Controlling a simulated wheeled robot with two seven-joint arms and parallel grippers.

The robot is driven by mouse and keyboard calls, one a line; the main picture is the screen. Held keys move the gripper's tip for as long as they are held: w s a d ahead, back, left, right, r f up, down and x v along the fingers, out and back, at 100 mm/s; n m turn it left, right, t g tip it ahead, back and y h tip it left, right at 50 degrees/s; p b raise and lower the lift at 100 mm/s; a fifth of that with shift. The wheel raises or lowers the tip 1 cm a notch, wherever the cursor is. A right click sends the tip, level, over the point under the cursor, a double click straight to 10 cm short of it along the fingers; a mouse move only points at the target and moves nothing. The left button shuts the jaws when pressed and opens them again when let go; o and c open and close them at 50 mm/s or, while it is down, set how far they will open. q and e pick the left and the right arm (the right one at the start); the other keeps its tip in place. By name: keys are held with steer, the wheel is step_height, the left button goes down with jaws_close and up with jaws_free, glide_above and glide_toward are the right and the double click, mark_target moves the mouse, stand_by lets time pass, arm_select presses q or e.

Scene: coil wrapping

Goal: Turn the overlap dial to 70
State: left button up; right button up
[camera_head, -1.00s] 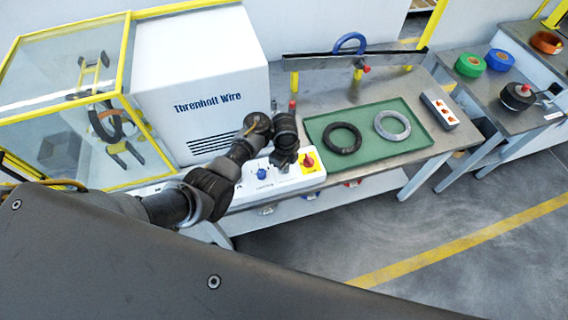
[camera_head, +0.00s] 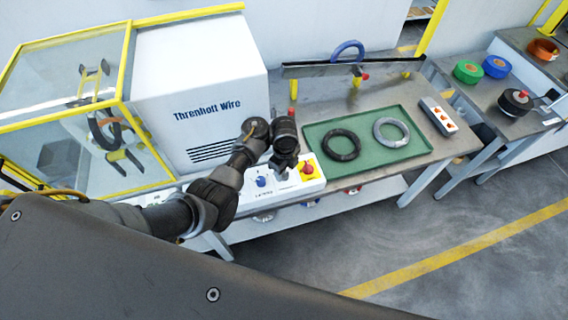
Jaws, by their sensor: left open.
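The white control panel (camera_head: 285,188) runs along the front edge of the bench below the white machine. A blue dial (camera_head: 261,181) sits on it, with small lettering underneath that is too small to read. I cannot tell which dial is the overlap dial or what value it shows. My left gripper (camera_head: 283,168) points down over the panel, between the blue dial and the red button (camera_head: 307,168) on its yellow plate. Its fingers are small and dark, apart, and hold nothing that I can see. My left arm hides the panel's left part. My right gripper is out of view.
A green tray (camera_head: 316,129) with a black coil (camera_head: 341,145) and a grey coil (camera_head: 391,132) lies right of the panel. The white machine (camera_head: 200,85) stands close behind the arm. A grey box with orange-red switches (camera_head: 438,115) is beside the tray.

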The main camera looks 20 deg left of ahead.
mark_target(285, 174)
arm_select(q)
step_height(285, 174, up, 4)
steer(key=shift+d+r, duration=0.15)
steer(key=shift+r, duration=0.75)
